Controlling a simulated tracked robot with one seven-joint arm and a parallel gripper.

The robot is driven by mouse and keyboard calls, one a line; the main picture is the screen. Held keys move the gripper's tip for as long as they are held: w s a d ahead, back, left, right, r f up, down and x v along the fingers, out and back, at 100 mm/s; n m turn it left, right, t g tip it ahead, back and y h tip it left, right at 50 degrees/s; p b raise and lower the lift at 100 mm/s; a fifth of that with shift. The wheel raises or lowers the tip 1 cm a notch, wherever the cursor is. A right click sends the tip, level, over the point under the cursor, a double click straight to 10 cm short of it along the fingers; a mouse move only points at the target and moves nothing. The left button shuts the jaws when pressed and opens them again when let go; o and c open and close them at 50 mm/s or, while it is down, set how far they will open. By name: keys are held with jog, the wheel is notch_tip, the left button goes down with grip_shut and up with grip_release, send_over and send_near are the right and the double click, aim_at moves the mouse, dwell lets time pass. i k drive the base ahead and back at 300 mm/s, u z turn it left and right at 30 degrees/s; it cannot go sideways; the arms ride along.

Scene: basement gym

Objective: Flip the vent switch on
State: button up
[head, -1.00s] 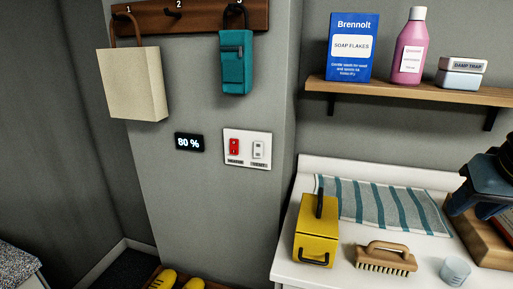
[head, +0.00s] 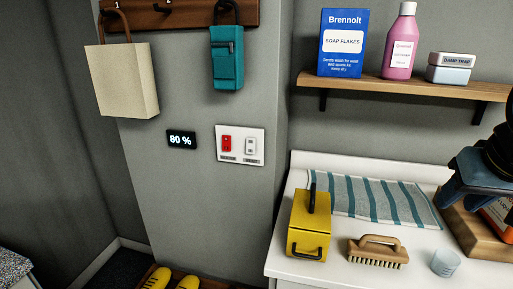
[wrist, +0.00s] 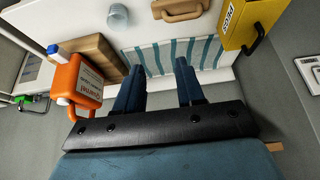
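A white wall plate (head: 240,158) with two switches is on the grey wall in the head view. Its left switch (head: 226,144) is red and its right switch (head: 251,146) is white. The labels under them are too small to read, so I cannot tell which is the vent switch or how either is set. The plate's edge also shows at the right of the wrist view (wrist: 307,74). My gripper (wrist: 160,72) is open and empty, its two dark blue fingers apart above the counter. It is well away from the plate, at the right edge in the head view.
A yellow box (head: 308,235), brush (head: 378,252), cup (head: 445,263) and striped towel (head: 375,201) are on the counter. An orange jug (wrist: 78,85) stands near my gripper. A shelf (head: 410,86) is above.

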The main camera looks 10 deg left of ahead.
aim_at(251, 142)
jog(key=u, duration=1.8)
jog(key=k, duration=1)
jog(key=i, duration=0.7)
